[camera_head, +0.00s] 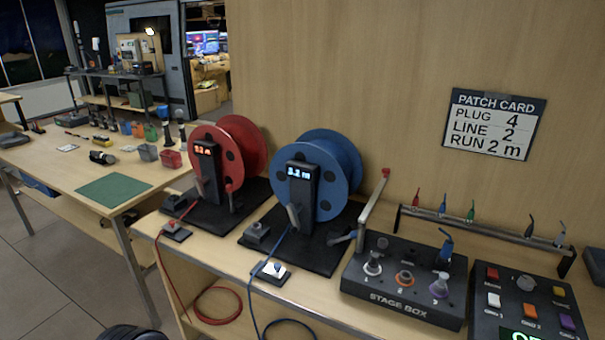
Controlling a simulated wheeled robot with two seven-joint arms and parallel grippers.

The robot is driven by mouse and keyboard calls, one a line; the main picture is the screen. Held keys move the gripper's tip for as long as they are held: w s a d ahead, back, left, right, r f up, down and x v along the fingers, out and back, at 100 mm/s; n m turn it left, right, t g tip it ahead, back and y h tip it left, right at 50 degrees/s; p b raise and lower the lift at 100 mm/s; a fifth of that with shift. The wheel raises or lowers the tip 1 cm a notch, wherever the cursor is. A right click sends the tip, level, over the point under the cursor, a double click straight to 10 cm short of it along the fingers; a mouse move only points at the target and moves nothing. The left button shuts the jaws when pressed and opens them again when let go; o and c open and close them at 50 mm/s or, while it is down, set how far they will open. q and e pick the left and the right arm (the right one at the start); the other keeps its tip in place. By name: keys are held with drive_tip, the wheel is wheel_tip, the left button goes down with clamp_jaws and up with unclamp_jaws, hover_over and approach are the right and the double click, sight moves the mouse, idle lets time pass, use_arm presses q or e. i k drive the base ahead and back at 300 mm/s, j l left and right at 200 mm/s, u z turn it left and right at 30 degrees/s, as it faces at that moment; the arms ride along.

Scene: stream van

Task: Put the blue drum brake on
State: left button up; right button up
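The blue drum (345,167) stands upright on a black base plate (318,262) on the bench. A dark post with a lit display (301,171), reading about 3.2 m, stands before it. A short grey lever (294,216) is at the foot of the post. Blue cable (268,258) runs from the drum across a white block (271,272) and over the front edge. Neither gripper is in view.
The stage box (400,285) is to the right, below an angled grey arm (372,208). A button panel (528,305) and plug rack (485,232) are farther right.

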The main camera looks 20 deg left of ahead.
sight(343, 239)
drive_tip(key=i+j, duration=0.45)
drive_tip(key=j, duration=0.25)
drive_tip(key=i+j+z, duration=0.1)
drive_tip(key=i+j, duration=0.4)
drive_tip(key=j, duration=0.2)
